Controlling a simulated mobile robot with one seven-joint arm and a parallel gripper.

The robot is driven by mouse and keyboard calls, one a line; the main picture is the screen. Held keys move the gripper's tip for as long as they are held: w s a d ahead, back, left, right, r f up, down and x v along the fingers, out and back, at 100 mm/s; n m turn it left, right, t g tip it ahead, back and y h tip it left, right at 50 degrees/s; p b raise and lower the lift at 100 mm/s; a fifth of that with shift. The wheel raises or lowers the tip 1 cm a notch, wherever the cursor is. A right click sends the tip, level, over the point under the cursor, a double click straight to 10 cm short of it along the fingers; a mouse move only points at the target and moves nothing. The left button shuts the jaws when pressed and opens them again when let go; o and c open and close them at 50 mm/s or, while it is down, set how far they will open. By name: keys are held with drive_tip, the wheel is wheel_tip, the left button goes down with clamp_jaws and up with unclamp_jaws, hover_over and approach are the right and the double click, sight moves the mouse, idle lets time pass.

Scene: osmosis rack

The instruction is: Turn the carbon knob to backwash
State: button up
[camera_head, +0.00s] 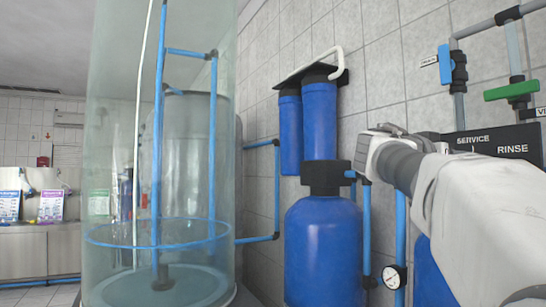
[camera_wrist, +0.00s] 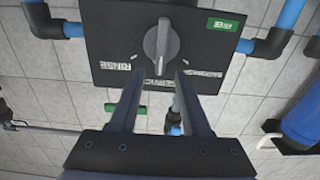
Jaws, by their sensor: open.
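A grey elongated knob (camera_wrist: 161,45) sits on a black panel (camera_wrist: 110,50) in the wrist view, which appears upside down. The knob's long axis runs up and down in the picture, its lower end toward the SERVICE label. RINSE is at the lower left and another label, too blurred to read surely, at the lower right. My gripper (camera_wrist: 158,74) is open and empty, its two fingers apart, with the tips below and either side of the knob. In the head view part of the panel (camera_head: 515,143) shows SERVICE and RINSE; my arm hides the knob and fingers.
A green label (camera_wrist: 222,25) is on the panel. Blue pipes and black elbows flank it. In the head view, blue filter housings (camera_head: 319,118), a blue tank (camera_head: 325,250), a gauge (camera_head: 394,277), and blue (camera_head: 445,64) and green (camera_head: 511,91) valve handles stand near my arm.

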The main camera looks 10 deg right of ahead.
drive_tip(key=shift+x, duration=1.45)
drive_tip(key=shift+c, duration=0.3)
clamp_jaws()
